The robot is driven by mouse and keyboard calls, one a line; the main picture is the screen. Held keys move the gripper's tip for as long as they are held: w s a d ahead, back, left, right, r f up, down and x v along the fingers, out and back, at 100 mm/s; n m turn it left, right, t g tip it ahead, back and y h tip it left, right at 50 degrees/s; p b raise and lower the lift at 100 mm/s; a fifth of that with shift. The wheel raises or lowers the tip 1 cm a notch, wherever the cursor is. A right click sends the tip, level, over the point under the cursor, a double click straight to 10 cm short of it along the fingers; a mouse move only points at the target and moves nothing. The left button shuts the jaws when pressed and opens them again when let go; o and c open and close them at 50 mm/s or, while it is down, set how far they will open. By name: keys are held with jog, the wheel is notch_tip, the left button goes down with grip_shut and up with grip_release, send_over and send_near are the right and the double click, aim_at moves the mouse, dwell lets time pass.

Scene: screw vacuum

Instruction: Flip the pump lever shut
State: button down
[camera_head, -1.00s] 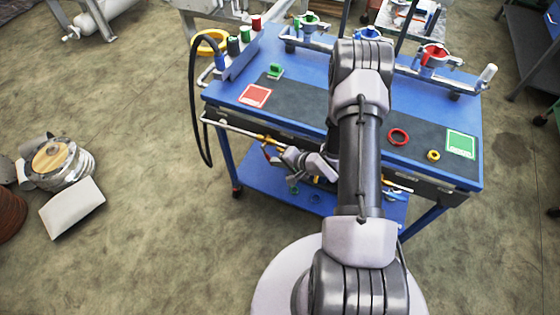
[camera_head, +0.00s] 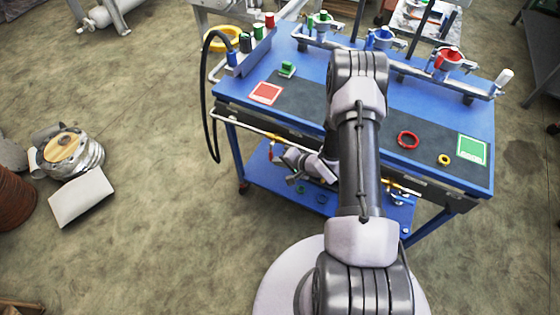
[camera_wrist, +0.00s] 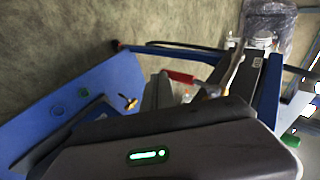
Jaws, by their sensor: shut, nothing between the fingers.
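I cannot pick out the pump lever for certain. A pale upright handle (camera_head: 503,77) stands at the right end of the silver pipe rail (camera_head: 405,67) on the blue workbench (camera_head: 320,72). My gripper (camera_head: 292,179) is low at the bench's front side, below the top and over the lower shelf, well away from that handle. It is shut and empty. In the wrist view a red-gripped tool or handle (camera_wrist: 180,77) shows beyond my gripper (camera_wrist: 157,90). The dark wrist housing hides much of that view.
Green, blue and red clamps (camera_head: 447,58) sit along the rail. A hose block (camera_head: 243,65) with coloured knobs is at the bench's left. Red (camera_head: 408,140) and yellow (camera_head: 444,159) rings lie on the dark mat. The floor left of the bench is clear near it.

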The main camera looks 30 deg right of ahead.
dwell(0.4)
jog(key=p+v, duration=0.6)
jog(key=v, duration=1.1)
jog(key=shift+s, duration=0.2)
jog(key=shift+r, duration=0.1)
